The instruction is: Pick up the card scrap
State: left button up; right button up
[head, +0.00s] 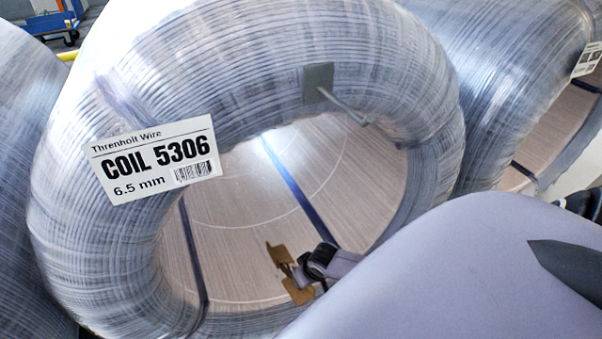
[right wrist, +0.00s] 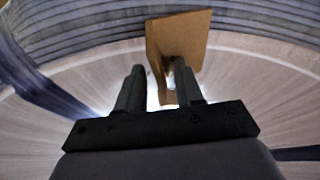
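The card scrap (head: 277,256) is a bent brown piece inside the lower part of the hollow of the wrapped coil (head: 80,230). My right gripper (head: 298,272) is at it and covers its middle in the head view; a lower part of the card shows below the fingers. In the right wrist view, the card scrap (right wrist: 190,32) stands just beyond the fingertips, and a narrow part of it shows between the fingers. The right gripper (right wrist: 160,80) has its fingers apart; the right finger overlaps the card. Contact is unclear. My left gripper is not in view.
Another wrapped coil (head: 500,70) stands to the right. A dark blue strap (head: 290,180) crosses the hollow.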

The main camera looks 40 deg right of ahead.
dwell(0.4)
grip_shut()
